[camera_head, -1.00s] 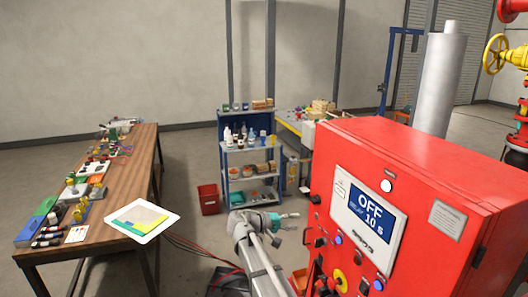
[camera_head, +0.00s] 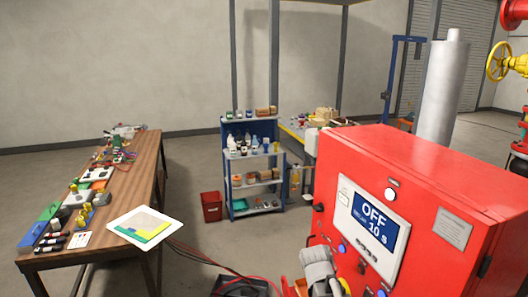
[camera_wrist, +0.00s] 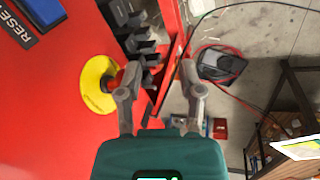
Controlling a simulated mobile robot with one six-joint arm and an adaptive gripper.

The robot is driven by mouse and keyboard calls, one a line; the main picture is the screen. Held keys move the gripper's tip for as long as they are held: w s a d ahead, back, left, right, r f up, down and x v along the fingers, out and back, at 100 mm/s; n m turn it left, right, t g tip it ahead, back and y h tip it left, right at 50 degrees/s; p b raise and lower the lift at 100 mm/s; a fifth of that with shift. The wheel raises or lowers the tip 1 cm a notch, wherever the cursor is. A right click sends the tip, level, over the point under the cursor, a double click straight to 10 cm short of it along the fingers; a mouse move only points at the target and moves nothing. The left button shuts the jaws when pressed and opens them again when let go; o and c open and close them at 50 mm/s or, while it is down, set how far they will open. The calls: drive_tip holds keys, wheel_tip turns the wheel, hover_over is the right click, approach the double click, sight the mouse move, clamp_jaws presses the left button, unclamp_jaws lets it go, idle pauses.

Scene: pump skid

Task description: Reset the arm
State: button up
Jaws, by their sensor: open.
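My gripper (camera_wrist: 160,75) is open and empty in the wrist view, its two grey fingers apart in front of the red control cabinet (camera_wrist: 60,135). A yellow disc (camera_wrist: 97,85) with a dark knob is just left of the fingers. Black parts (camera_wrist: 138,45) on the cabinet show behind and between the fingers. A dark blue piece and a label reading RESET (camera_wrist: 15,28) are at the upper left. In the head view, my arm (camera_head: 318,268) is at the bottom beside the cabinet (camera_head: 430,185); the gripper does not show there. The display (camera_head: 370,220) reads OFF, 10 s.
A wooden workbench (camera_head: 120,185) with several parts is on the left. A white tablet (camera_head: 146,228) shows near its front corner. A blue shelf (camera_head: 250,160) and a red bin (camera_head: 211,206) stand behind. A black case and cables (camera_wrist: 222,65) lie on the floor.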

drive_tip(key=s+a+f+y+b, duration=0.1)
drive_tip(key=s+f+b, duration=0.5)
drive_tip(key=f+b, duration=0.6)
drive_tip(key=shift+f+m+g+y+b, duration=0.4)
drive_tip(key=shift+f+y, duration=0.25)
drive_tip(key=shift+y, duration=0.25)
drive_tip(key=shift+o, duration=0.2)
drive_tip(key=shift+w+a, duration=0.1)
idle(1.7)
